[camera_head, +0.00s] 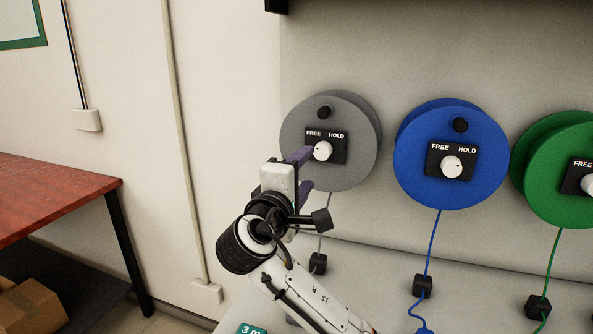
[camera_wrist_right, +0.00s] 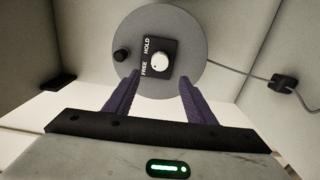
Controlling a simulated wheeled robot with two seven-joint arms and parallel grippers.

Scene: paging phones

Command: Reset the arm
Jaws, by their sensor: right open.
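My right gripper (camera_head: 304,172) is in front of the grey reel (camera_head: 352,112) on the wall. In the right wrist view my right gripper (camera_wrist_right: 158,86) is open, its two purple fingers apart with nothing between them. The grey reel (camera_wrist_right: 190,30) has a black FREE/HOLD plate with a white knob (camera_wrist_right: 160,61), seen beyond the fingertips. In the head view the white knob (camera_head: 322,151) is just right of the upper finger; I cannot tell whether they touch. My left gripper is out of view.
A blue reel (camera_head: 410,160) and a green reel (camera_head: 570,205) hang to the right, each with a cord and black block below. A red-topped table (camera_head: 60,190) stands at the left, with a cardboard box (camera_head: 30,308) beneath. Bare wall lies between table and reels.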

